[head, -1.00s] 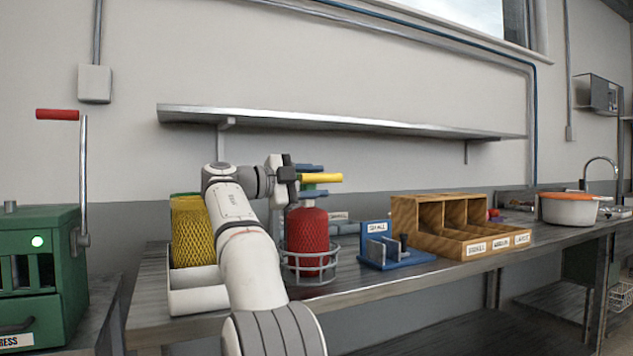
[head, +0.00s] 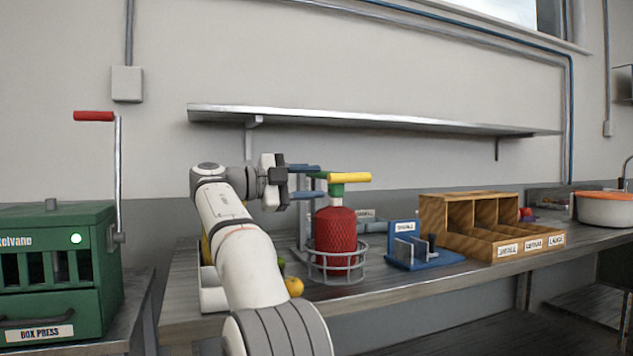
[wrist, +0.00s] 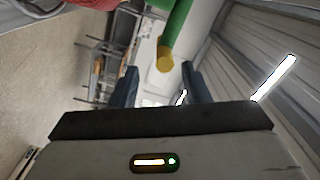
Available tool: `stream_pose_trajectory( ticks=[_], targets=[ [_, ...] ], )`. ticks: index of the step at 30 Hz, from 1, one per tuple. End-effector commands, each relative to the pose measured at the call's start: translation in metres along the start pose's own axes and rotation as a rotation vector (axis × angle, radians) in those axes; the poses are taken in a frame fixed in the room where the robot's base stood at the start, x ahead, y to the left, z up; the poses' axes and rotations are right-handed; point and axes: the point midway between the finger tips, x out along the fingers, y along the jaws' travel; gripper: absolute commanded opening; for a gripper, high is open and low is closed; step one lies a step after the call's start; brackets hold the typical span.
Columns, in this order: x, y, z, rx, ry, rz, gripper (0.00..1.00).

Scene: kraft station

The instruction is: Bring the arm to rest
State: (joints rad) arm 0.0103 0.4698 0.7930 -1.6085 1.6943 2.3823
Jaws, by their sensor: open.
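My gripper (head: 316,182) is open and empty at the end of my arm, with its two blue fingers pointing right. It is just left of the yellow and green handle (head: 349,178) on top of a red ribbed cylinder (head: 335,231). The cylinder stands upright in a grey wire ring holder on the bench. In the wrist view, the fingers (wrist: 159,82) are spread apart, and the yellow end of the handle (wrist: 165,60) shows ahead between them. I cannot tell the exact gap to the handle. My arm is raised and bent over the bench.
A green box press (head: 60,285) with a red-handled crank stands at left. A blue stand (head: 424,254) and a wooden compartment box (head: 462,241) are right of the cylinder. A shelf (head: 370,120) hangs behind. A yellow fruit (head: 294,286) lies beside my arm.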

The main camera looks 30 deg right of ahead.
Motion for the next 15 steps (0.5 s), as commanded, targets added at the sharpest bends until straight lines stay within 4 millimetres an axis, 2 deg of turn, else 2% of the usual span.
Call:
stream_pose_trajectory(
  ticks=[11,15],
  targets=[
    [0.0004,-0.0005,-0.0003,-0.003,-0.001,0.0,0.42],
    [0.001,-0.0069,-0.0041,-0.094,-0.047,0.014,0.42]
  ],
)
